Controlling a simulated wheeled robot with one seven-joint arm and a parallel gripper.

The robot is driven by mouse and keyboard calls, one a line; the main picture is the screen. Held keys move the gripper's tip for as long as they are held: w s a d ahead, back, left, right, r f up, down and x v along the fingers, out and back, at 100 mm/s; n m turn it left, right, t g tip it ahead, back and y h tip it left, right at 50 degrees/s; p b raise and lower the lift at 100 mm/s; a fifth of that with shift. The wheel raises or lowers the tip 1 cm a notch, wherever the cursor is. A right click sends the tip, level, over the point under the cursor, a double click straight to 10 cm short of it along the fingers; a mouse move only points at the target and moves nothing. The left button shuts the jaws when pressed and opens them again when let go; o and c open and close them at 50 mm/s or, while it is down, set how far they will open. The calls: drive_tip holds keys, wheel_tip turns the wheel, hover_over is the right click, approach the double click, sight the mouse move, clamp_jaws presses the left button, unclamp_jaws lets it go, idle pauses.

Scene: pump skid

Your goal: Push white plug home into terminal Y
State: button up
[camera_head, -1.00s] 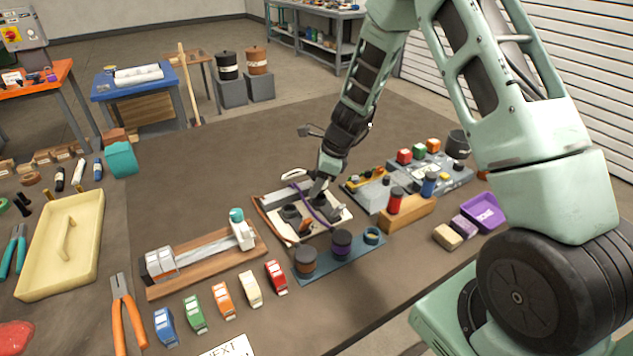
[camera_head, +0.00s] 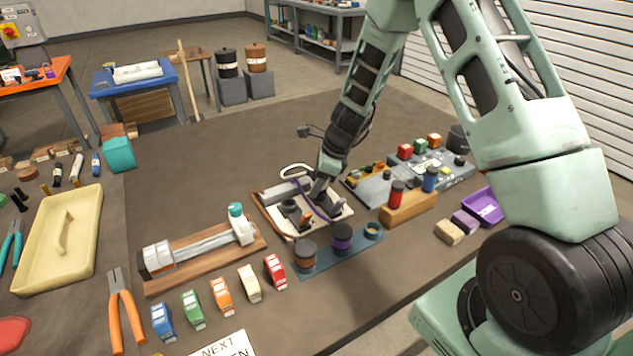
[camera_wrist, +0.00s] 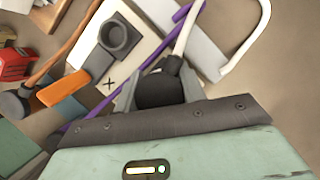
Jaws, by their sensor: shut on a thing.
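My gripper (camera_wrist: 160,88) is shut on the dark body of the white plug (camera_wrist: 172,66), whose white cable (camera_wrist: 190,28) runs up and loops at the upper right in the wrist view. In the head view, my gripper (camera_head: 322,190) is low over the terminal board (camera_head: 338,216). A dark round socket (camera_wrist: 118,37) stands on the board beside a printed X. Terminal Y is not identifiable; my gripper and the plug cover the board beneath them. I cannot tell how deep the plug sits.
A purple cable (camera_wrist: 120,107) crosses the board close to my gripper. A spool rack (camera_head: 320,268) stands in front, a wooden block with bottles (camera_head: 408,210) to the right. Bare table lies behind.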

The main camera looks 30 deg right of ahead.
drive_tip(key=shift+f+b, duration=0.45)
drive_tip(key=shift+f, duration=0.3)
drive_tip(key=o, duration=1.2)
drive_tip(key=shift+r, duration=0.1)
drive_tip(key=shift+c, duration=0.2)
drive_tip(key=shift+d+r, duration=0.1)
drive_tip(key=shift+d+r, duration=0.1)
drive_tip(key=shift+r, duration=0.25)
drive_tip(key=v, duration=1.6)
drive_tip(key=shift+s+r+p, duration=0.2)
drive_tip(key=shift+s+p, duration=0.05)
drive_tip(key=shift+p, duration=0.15)
